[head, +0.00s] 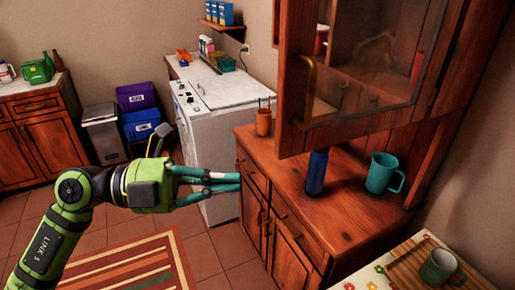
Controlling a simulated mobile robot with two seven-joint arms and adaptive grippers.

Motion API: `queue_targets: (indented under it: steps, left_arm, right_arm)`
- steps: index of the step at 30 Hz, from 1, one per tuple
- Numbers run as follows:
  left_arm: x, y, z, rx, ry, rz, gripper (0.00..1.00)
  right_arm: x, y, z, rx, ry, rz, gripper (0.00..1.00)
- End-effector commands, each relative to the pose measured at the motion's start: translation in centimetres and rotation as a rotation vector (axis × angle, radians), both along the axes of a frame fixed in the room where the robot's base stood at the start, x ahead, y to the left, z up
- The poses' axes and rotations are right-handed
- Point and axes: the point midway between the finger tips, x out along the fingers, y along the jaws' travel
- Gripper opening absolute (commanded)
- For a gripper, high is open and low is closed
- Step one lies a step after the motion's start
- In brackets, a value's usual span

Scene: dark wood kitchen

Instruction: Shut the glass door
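The glass door (356,126) of the wooden wall cabinet is at the upper right of the head view. It has a dark wood frame, a clear pane and a brass handle (308,78) near its left edge. It stands swung out from the cabinet, over the counter. My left gripper (239,181) is left of and below the door, apart from it, by the counter's front left corner. Its green fingers point right with tips together, and nothing shows between them. My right gripper is out of view.
The counter (290,171) below the door bears a blue bottle (316,172), a teal mug (381,173) and an orange cup (264,122). A white appliance (225,85) stands behind. A table with a green mug (438,266) is at lower right.

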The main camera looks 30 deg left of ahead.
Motion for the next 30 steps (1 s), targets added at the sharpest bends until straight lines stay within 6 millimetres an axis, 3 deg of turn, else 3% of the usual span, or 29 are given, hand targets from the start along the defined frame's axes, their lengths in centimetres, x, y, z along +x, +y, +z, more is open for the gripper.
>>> queue_targets:
  steps: [5, 22, 30]
  left_arm:
    - [0.6, -1.1, 0.3, -0.004, 0.002, 0.0, 0.0]
    - [5.0, -8.6, 0.6, -0.003, -0.002, 0.0, 0.0]
    - [7.3, -5.9, 0.2, -0.001, 0.0, 0.004, 0.0]
  right_arm:
    - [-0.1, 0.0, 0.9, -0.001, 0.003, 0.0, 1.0]
    - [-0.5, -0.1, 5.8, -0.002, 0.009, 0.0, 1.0]
    - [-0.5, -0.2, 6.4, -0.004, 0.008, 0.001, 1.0]
